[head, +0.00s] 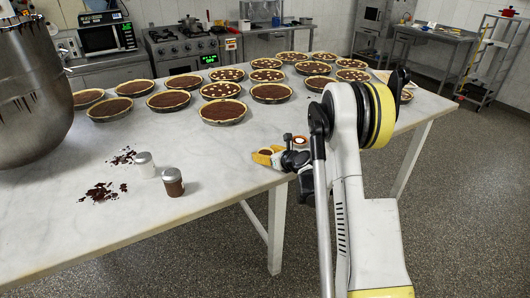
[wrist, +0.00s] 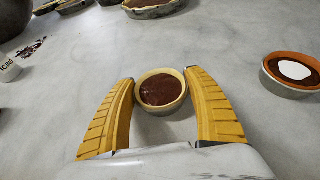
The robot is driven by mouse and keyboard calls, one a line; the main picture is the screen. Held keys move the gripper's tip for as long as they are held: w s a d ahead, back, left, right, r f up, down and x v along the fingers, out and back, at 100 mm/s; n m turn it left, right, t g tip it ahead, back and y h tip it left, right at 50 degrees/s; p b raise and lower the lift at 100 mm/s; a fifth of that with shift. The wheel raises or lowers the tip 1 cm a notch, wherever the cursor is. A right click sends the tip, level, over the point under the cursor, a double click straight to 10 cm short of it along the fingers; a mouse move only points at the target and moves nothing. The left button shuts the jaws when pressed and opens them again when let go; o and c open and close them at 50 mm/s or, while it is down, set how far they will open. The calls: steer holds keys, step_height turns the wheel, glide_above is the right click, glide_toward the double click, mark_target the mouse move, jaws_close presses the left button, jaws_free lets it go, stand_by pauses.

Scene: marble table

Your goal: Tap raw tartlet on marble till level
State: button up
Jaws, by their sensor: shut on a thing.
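A small tartlet (wrist: 161,90) with a pale crust rim and dark brown filling sits between the two yellow fingers of my gripper (wrist: 161,98) in the wrist view. The fingers close on it from both sides. In the head view my gripper (head: 265,155) is at the right front edge of the marble table (head: 225,170), with the tartlet partly hidden by the fingers. I cannot tell whether the tartlet touches the marble or is held just above it. Its filling looks roughly even.
A small orange-brown dish with a white centre (wrist: 292,72) stands right of the tartlet. Several large chocolate tarts (head: 222,111) fill the back of the table. A metal mixing bowl (head: 32,90) stands far left.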

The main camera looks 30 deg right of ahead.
steer(key=o, duration=1.3)
steer(key=v, duration=1.2)
